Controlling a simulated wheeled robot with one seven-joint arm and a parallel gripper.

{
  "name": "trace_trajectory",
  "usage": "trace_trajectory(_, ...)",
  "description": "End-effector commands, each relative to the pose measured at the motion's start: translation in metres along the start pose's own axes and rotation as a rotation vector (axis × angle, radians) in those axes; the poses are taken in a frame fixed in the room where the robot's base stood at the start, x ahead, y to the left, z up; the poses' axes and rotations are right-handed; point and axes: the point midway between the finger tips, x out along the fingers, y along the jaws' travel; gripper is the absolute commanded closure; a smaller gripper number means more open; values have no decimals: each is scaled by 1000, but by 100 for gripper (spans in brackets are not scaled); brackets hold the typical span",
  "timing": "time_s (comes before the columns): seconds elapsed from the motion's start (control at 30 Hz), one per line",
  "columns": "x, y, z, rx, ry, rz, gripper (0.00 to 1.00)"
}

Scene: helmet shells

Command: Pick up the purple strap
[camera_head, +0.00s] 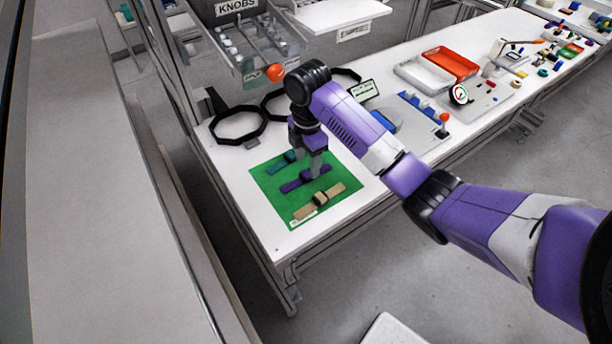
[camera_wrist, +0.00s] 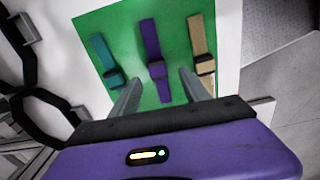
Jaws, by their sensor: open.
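The purple strap (camera_head: 302,181) lies on a green mat (camera_head: 273,205) between two other straps. In the wrist view the purple strap (camera_wrist: 150,40) has a dark buckle and lies between my two fingers, with its lower end in the gap. My gripper (camera_head: 307,165) is over the middle of the mat in the head view, and its fingers partly hide the strap. In the wrist view my gripper (camera_wrist: 159,92) is open and empty, its fingers apart on either side of the purple strap. I cannot tell the exact height of the fingertips above the mat.
A teal strap (camera_head: 284,162) lies on the far side and a tan strap (camera_head: 317,203) on the near side, both close by. Black ring frames (camera_head: 238,125) stand behind the mat. A knob rack (camera_head: 240,45) rises at the back.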

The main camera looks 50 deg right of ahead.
Motion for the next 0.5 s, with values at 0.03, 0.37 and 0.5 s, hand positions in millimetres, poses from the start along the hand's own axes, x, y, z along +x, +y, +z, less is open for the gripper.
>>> trace_trajectory(0.03,5,0,2,2,-1,-2,45)
trace_trajectory(0.37,44,4,5,1,-1,1,45)
trace_trajectory(0.5,46,4,5,1,-1,2,45)
